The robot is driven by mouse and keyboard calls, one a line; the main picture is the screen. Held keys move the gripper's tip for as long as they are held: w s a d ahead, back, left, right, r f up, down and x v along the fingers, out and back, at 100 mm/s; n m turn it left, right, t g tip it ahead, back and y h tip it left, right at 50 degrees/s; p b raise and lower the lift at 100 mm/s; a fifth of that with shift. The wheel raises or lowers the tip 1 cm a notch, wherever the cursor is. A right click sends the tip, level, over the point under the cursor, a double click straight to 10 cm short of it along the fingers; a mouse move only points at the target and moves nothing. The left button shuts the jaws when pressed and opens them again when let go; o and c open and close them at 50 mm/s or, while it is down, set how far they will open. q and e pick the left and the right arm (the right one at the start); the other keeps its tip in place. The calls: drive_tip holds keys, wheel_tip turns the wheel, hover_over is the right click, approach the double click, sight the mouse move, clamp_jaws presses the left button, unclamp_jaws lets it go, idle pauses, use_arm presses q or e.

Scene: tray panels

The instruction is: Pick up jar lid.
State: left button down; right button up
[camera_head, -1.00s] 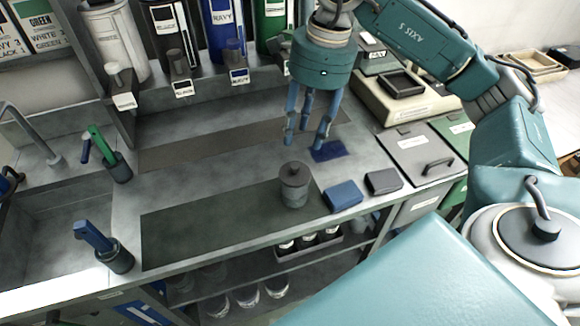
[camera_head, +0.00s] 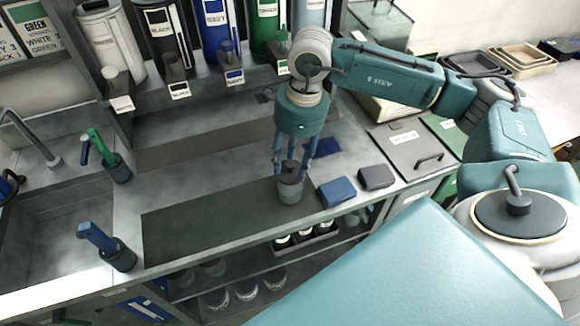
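The jar lid (camera_head: 290,170) is dark with a small knob and sits on a grey jar (camera_head: 290,191). The jar stands upright near the right end of a dark mat (camera_head: 205,224) on the bench. My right gripper (camera_head: 292,172) points down from above, with its blue fingers spread around the lid. The fingers partly hide the lid and its knob, and I cannot tell whether they touch it. My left gripper is not in view.
A blue block (camera_head: 337,191) and a dark block (camera_head: 376,178) lie close to the right of the jar. Tall paint dispensers (camera_head: 166,40) stand along the back. A sink (camera_head: 50,215) is at the left. The mat left of the jar is clear.

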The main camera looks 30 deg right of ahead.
clamp_jaws()
drive_tip(key=shift+r, duration=0.1)
